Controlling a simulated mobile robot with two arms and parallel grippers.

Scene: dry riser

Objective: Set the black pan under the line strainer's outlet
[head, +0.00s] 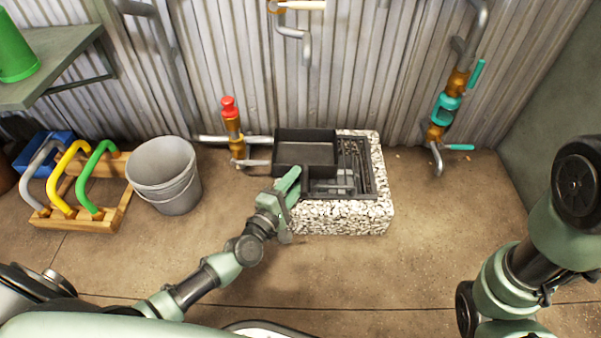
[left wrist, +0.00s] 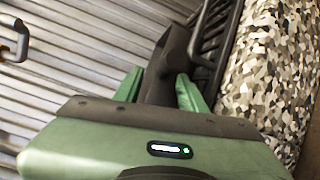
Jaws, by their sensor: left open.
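The black pan (head: 305,150) is a shallow rectangular tray. It rests over the left part of a dark grate set in a pebble-faced block by the wall. My left gripper (head: 294,184) is at the pan's near side, its jaws open. In the left wrist view a dark upright piece (left wrist: 167,70) stands between the green fingers; I cannot tell whether it is part of the pan. A brass and teal pipe fitting (head: 445,108) hangs on the wall at right, its bent outlet (head: 437,160) pointing down; it may be the line strainer. My right gripper is out of view.
A brass valve with a red cap (head: 230,108) stands left of the block (head: 345,220). A grey bucket (head: 165,178) and a wooden rack (head: 92,222) of coloured hooped handles stand farther left. The floor right of the block, below the teal fitting, is clear.

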